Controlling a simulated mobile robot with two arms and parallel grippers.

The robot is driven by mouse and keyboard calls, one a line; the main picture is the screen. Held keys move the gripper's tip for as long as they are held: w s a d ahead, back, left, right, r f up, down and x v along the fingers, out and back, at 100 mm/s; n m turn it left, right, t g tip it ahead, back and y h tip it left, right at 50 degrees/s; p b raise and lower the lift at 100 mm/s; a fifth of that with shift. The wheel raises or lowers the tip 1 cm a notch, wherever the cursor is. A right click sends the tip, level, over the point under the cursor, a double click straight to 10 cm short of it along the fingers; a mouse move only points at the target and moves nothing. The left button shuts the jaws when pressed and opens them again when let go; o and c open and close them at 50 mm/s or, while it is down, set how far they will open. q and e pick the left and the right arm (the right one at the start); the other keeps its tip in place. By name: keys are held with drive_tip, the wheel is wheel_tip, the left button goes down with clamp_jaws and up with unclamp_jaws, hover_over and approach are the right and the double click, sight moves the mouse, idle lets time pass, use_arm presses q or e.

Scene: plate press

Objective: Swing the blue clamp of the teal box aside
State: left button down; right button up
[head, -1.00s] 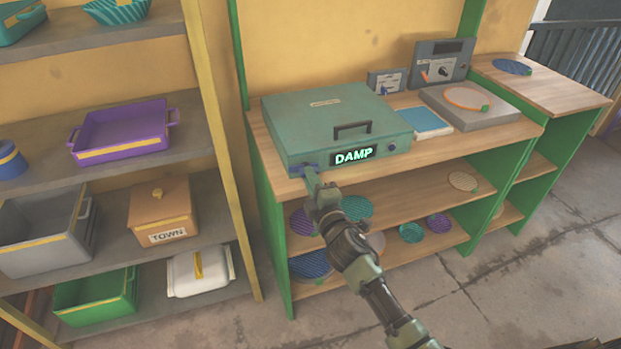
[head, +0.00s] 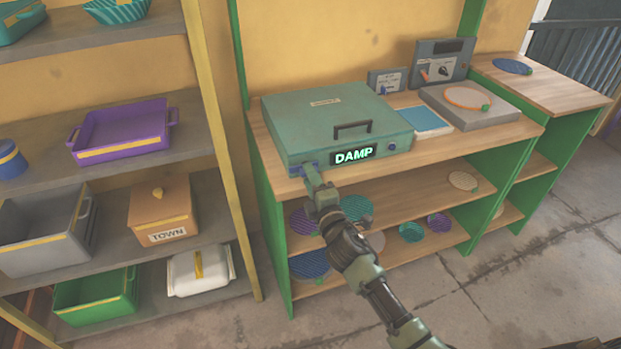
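The teal box (head: 327,125) stands on the wooden bench with its lid down, a dark handle on top and a lit "DAMP" display (head: 354,155) on its front. The blue clamp (head: 297,171) is at the left end of its front face, partly hidden by my gripper. My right gripper (head: 311,174) is at that front left corner, right against or very near the clamp. Its fingertips are too small and covered to tell whether they are open or shut. My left gripper is out of view.
A blue pad (head: 427,122) and a grey slab (head: 470,112) with an orange ring lie right of the box. Small control units (head: 389,82) stand behind. Several round plates lie on the shelf below (head: 400,205). A shelf rack with bins (head: 125,135) stands at left.

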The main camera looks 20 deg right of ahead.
drive_tip(key=shift+s, duration=0.1)
drive_tip(key=s, duration=0.7)
drive_tip(key=shift+s+d, duration=0.15)
drive_tip(key=shift+s, duration=0.2)
idle(0.4)
drive_tip(key=s+d+f+m+g, duration=0.1)
drive_tip(key=s+f+m+g, duration=0.3)
drive_tip(key=f, duration=0.8)
drive_tip(key=s+f+m+g, duration=0.15)
drive_tip(key=s+f, duration=0.45)
drive_tip(key=f, duration=0.6)
drive_tip(key=s+d+f+m+g, duration=0.1)
drive_tip(key=s+f+m+g, duration=0.3)
drive_tip(key=f, duration=0.8)
drive_tip(key=s+f+m+g, duration=0.2)
drive_tip(key=s+f, duration=0.4)
drive_tip(key=s, duration=0.6)
drive_tip(key=s+d+f+m+g, duration=0.1)
drive_tip(key=s+f, duration=0.5)
drive_tip(key=s, duration=0.6)
drive_tip(key=s+f+m+g, duration=0.3)
drive_tip(key=s+f, duration=0.3)
drive_tip(key=s, duration=0.7)
drive_tip(key=shift+d+f+m+g+h, duration=0.3)
drive_tip(key=shift+d+f+m+g, duration=0.1)
drive_tip(key=shift+g, duration=0.35)
